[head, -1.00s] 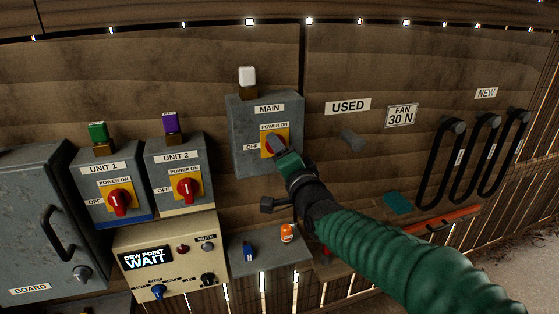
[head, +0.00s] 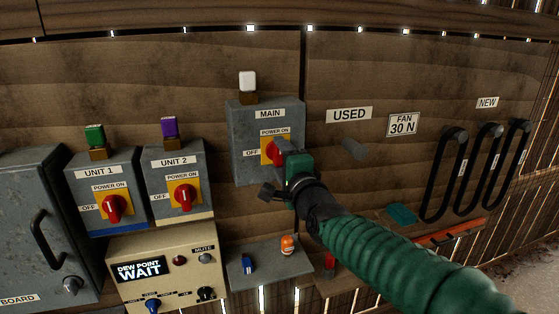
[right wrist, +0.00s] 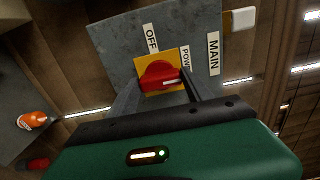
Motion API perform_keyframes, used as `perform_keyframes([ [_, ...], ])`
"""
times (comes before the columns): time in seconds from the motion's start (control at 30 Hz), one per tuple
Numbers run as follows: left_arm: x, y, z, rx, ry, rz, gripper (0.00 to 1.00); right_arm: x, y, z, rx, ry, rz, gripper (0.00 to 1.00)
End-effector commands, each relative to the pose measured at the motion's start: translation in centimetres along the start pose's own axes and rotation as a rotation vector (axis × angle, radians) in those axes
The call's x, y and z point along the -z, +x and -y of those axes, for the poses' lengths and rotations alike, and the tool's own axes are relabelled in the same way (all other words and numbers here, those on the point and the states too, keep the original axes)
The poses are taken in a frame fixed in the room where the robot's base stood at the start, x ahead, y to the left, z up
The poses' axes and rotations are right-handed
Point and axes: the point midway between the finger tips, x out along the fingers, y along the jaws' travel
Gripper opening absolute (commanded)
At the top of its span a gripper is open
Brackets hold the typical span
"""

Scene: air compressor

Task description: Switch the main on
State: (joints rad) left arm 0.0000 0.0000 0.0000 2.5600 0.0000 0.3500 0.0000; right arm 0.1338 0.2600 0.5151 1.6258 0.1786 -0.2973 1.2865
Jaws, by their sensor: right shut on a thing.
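The grey MAIN box (head: 240,135) is on the wooden wall, with a yellow plate marked OFF at the left and POWER ON above. Its red knob (head: 270,152) is partly hidden by my right gripper (head: 280,154) in the head view. In the right wrist view the red knob (right wrist: 158,76) sits between the two fingers of my right gripper (right wrist: 158,90), which is shut on it. The white mark on the knob is at its end toward the MAIN label (right wrist: 214,53). My left gripper is not in view.
UNIT 1 (head: 85,165) and UNIT 2 (head: 160,155) boxes with red knobs are left of MAIN. Below is a DEW POINT panel (head: 190,285). A small shelf (head: 268,268) holds an orange bottle (head: 287,245) and a blue item. Black belts (head: 435,185) hang at the right.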

Motion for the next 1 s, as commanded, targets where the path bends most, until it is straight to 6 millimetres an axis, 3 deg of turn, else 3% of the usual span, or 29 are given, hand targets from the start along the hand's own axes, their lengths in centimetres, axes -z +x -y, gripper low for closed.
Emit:
perform_keyframes([
  [0.23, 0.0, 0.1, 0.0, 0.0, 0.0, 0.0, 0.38, 0.1, 0.0, -0.8, -0.015, 0.007, 0.0, 0.18],
  [0.27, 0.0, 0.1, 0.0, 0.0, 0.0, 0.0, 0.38, 0.1, 0.0, -0.8, -0.015, 0.007, 0.0, 0.61],
  [0.4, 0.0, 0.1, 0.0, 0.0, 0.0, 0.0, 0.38, 0.1, 0.0, -0.6, -0.012, 0.005, 0.0, 0.79],
  [0.77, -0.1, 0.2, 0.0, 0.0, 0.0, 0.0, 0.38, 0.0, -0.4, -0.3, -0.004, 0.002, 0.0, 0.8],
  [0.87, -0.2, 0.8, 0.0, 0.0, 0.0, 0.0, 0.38, 0.1, -1.8, -0.3, -0.002, -0.001, -0.002, 0.8],
  [1.0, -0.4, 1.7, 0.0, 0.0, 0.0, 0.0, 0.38, 0.3, -5.6, -0.4, -0.002, -0.007, -0.007, 0.8],
])
